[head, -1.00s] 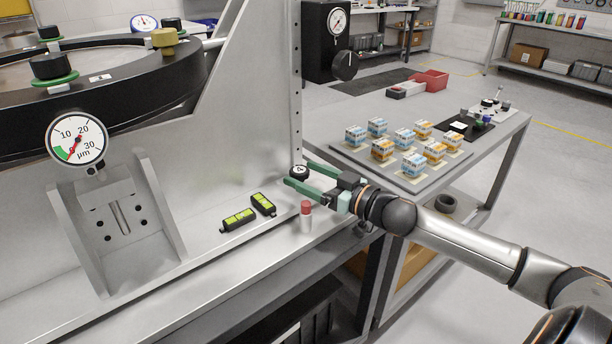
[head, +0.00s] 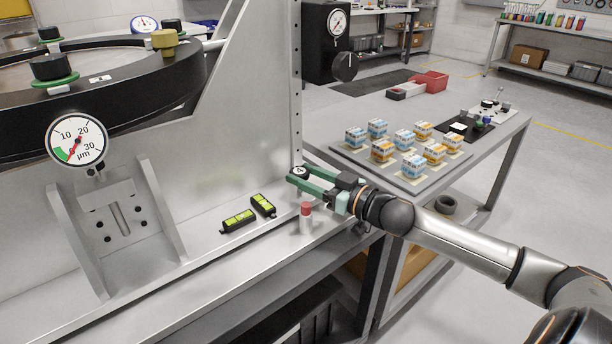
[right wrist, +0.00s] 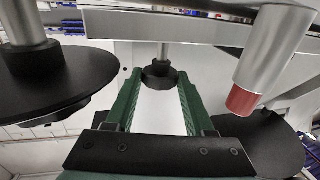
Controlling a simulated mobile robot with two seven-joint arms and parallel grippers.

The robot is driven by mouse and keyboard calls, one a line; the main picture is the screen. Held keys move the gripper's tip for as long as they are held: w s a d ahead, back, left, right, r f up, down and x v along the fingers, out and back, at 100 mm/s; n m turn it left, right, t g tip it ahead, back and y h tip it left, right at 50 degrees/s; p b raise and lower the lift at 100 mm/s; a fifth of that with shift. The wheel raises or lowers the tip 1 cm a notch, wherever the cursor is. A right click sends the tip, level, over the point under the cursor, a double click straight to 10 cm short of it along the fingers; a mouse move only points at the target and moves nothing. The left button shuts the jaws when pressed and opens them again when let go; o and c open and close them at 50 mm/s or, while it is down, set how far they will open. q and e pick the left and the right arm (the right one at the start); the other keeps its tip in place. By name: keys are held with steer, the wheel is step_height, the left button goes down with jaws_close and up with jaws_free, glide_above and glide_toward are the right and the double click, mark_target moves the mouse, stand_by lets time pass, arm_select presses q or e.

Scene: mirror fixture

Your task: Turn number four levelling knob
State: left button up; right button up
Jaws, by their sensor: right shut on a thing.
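The number four levelling knob (head: 299,172) is a small dark round knob with a white label reading 4. It stands at the foot of the upright plate, at the right end of the grey metal ledge. My right gripper (head: 301,176) is shut on it, with a green finger on either side. In the right wrist view the dark knob (right wrist: 161,75) sits on a metal stem between the tips of the green fingers (right wrist: 160,82). The fingers partly hide it in the head view. My left gripper is in neither view.
A red-capped cylinder (head: 305,217) stands close to the gripper. Two spirit levels (head: 238,221) lie left of it on the ledge. A dial gauge (head: 77,140) hangs at left. A side table (head: 350,115) holds several small boxes.

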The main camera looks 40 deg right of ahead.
jaws_close()
steer(key=shift+d+r+n+g+y+p, duration=0.1)
steer(key=shift+r+n+g+y+p, duration=0.15)
steer(key=shift+n+y+p, duration=0.5)
steer(key=shift+f+y+p, duration=0.15)
steer(key=shift+y+p, duration=0.2)
steer(key=shift+p, duration=0.25)
steer(key=shift+f, duration=0.1)
steer(key=o, duration=1.1)
jaws_free()
steer(key=shift+c, duration=0.2)
